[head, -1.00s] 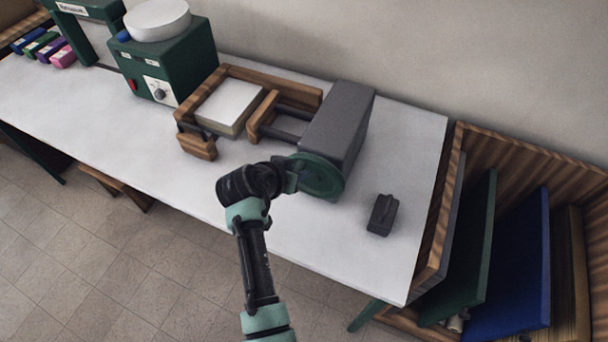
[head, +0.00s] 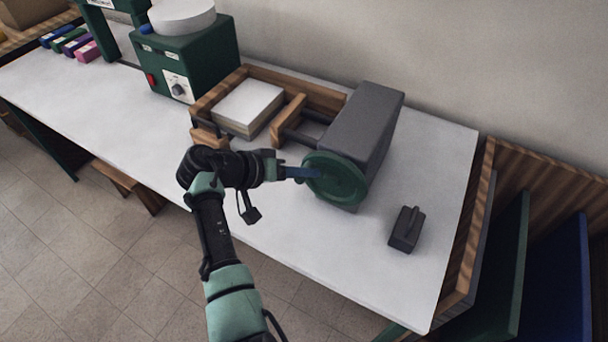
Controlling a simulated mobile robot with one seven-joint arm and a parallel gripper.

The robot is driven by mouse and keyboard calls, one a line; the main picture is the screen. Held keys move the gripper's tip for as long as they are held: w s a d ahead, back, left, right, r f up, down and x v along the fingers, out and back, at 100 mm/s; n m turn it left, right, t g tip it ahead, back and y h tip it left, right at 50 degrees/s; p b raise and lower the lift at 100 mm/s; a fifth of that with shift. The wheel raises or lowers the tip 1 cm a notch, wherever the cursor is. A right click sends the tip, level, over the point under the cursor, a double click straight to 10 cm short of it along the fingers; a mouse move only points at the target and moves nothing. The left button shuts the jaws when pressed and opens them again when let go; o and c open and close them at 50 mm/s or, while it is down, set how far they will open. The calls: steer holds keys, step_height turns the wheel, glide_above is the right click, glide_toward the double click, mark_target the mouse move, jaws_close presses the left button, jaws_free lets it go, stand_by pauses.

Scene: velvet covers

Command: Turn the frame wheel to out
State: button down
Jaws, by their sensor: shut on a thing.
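The frame wheel (head: 341,181) is a green disc on the front end of a dark grey box. The box (head: 365,124) belongs to a wooden frame (head: 285,119) that has a block of white sheets (head: 248,107) in it. My gripper (head: 312,173) reaches the wheel from the left and is shut on a part near its left side. The fingertips and the part between them are small and partly hidden. I cannot read any in or out mark on the wheel.
A dark weight-like block (head: 405,230) lies right of the wheel. A green machine (head: 187,62) with a white round top stands at back left. Colored blocks (head: 75,42) lie farther left. The white table's (head: 290,240) front strip is clear. A wooden rack (head: 478,235) holds panels at right.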

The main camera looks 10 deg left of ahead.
steer(key=shift+s+f, duration=0.1)
steer(key=shift+f, duration=0.05)
steer(key=c, duration=0.7)
jaws_free()
steer(key=b+v, duration=0.1)
steer(key=v, duration=1.2)
